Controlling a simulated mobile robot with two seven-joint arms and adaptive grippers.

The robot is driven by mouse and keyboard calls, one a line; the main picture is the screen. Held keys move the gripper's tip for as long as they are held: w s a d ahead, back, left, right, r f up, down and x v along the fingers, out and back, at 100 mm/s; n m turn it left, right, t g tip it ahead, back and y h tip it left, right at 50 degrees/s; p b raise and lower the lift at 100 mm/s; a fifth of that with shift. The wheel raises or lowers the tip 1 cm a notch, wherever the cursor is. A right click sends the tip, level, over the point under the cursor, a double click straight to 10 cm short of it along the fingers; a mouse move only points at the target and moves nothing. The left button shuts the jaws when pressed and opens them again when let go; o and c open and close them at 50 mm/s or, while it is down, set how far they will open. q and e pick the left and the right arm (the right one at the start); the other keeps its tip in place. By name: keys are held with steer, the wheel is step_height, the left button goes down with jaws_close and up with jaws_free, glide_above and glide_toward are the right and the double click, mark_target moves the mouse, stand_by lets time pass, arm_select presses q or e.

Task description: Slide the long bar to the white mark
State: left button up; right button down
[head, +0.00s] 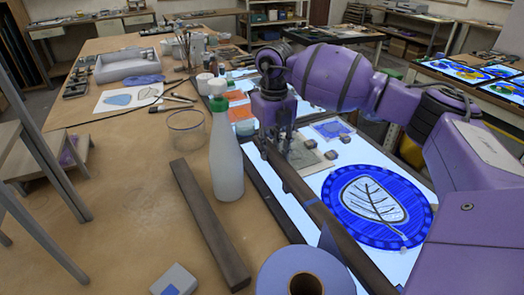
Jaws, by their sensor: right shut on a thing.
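My right gripper (281,140) points down at the far end of a long dark brown bar (328,222) and is shut on it. This bar runs from the gripper towards the bottom right, over the lit panel (305,187), with a small blue patch partway along. A second, shorter dark bar (210,225) lies on the wooden table, left of the white bottle. I cannot make out a clear white mark; the gripper and bar hide part of the panel. My left gripper is not in view.
A white bottle with a green cap (226,160) stands close left of the held bar. A blue roll (303,272) is near its front end. A round leaf design (377,206) lies right of it. A glass bowl (187,127) stands further left.

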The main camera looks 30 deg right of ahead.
steer(key=shift+d, duration=0.15)
steer(key=c, duration=1.3)
jaws_free()
steer(key=shift+a, duration=0.3)
steer(key=shift+d, duration=0.1)
step_height(320, 180, up, 12)
